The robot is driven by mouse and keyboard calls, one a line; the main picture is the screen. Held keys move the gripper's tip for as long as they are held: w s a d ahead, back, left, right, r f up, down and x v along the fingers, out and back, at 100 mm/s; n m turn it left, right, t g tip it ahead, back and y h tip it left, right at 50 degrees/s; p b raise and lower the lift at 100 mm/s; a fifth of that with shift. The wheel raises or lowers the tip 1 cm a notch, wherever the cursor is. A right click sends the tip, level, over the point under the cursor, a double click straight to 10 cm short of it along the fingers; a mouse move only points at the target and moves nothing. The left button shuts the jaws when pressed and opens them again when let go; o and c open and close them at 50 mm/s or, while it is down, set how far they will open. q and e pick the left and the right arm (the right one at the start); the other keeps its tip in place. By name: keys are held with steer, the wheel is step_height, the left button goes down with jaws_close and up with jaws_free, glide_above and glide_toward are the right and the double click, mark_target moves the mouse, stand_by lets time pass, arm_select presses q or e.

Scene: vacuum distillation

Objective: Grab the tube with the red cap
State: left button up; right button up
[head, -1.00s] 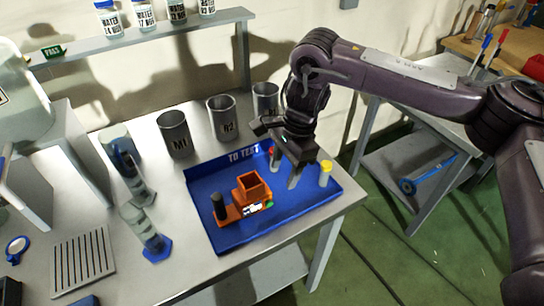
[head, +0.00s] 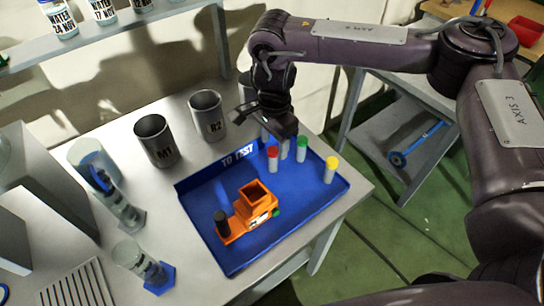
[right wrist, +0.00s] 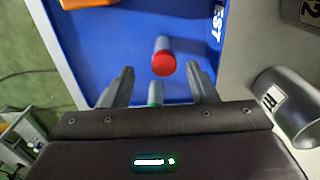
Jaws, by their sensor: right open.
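The tube with the red cap (head: 272,157) stands upright in the back part of the blue tray (head: 328,205). My right gripper (head: 277,143) is open and empty, just behind and above it. In the right wrist view the red cap (right wrist: 163,65) lies ahead, between the lines of the two open fingers and apart from both. A green-capped tube (head: 302,149) stands to the right of the red one. In the right wrist view the green-capped tube (right wrist: 155,94) shows nearer the palm, partly hidden by the gripper body. My left gripper is out of view.
A yellow-capped tube (head: 331,168) stands at the tray's right side. An orange toy-like vehicle (head: 250,212) sits in the tray's middle. Metal beakers (head: 156,140) (head: 207,116) stand behind and left of the tray. Glass cylinders (head: 120,207) stand farther left.

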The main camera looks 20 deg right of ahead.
mark_target(273, 150)
step_height(273, 150, down, 3)
steer(key=shift+w+r+p, duration=0.15)
steer(key=shift+r+p, duration=0.05)
steer(key=shift+p, duration=0.3)
steer(key=shift+w+f, duration=0.1)
steer(key=shift+f, duration=0.7)
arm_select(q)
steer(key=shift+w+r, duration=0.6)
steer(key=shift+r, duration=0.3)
arm_select(e)
steer(key=c, duration=1.1)
